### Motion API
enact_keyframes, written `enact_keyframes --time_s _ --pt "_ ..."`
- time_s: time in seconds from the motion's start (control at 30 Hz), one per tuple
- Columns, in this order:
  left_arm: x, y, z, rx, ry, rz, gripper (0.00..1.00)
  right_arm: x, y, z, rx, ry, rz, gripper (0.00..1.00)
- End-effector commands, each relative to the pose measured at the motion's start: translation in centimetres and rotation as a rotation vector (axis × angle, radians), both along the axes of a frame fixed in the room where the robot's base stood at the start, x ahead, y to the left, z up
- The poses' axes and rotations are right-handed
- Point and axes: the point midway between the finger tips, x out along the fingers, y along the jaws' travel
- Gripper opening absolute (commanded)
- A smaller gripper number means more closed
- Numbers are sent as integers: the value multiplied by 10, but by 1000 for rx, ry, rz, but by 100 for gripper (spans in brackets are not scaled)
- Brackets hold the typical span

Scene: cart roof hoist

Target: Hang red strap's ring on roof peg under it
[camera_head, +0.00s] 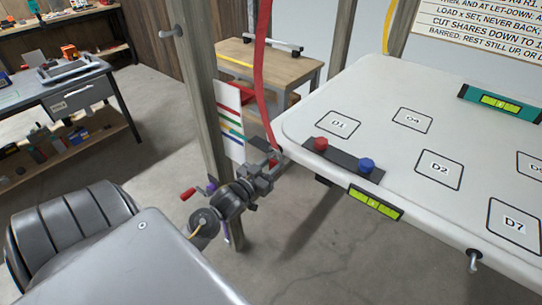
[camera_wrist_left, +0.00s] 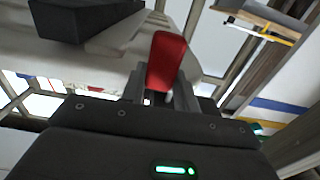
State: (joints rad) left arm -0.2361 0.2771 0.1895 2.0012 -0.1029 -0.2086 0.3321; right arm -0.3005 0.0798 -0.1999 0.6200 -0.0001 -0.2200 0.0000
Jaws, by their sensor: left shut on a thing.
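The red strap (camera_head: 259,75) hangs from above and runs down to the left corner of the white roof (camera_head: 300,112). My left gripper (camera_head: 274,158) is at that corner, just off the roof's edge, shut on the strap's lower end. In the left wrist view the red strap (camera_wrist_left: 166,62) rises from between the fingers (camera_wrist_left: 158,98), close to the pale roof panel. I cannot make out its ring, which the fingers mostly cover. The peg under this strap is not distinguishable. Another peg (camera_head: 473,260) shows on the roof's front edge. My right gripper is not in view.
A wooden post (camera_head: 207,110) stands close behind my left gripper. A plate with red and blue knobs (camera_head: 343,160) lies on the roof near that corner. Levels (camera_head: 375,203) sit along its edges. A yellow strap (camera_head: 388,28) hangs farther back. A grey workbench (camera_head: 75,93) stands left.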

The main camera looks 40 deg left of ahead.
Motion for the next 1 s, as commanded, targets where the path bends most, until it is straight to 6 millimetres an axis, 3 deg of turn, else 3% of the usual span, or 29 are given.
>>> enact_keyframes --time_s 0.3,0.33,0.5,0.8,1.0 --pt "0 0 0 0 0 0 7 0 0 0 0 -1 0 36" --pt "0 0 0 0 0 0 33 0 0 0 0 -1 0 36" --pt "0 0 0 0 0 0 55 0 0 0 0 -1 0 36" --pt "-3 0 -1 0 1 0 56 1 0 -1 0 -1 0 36" --pt "-33 -1 -3 1 3 -1 56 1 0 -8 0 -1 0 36"
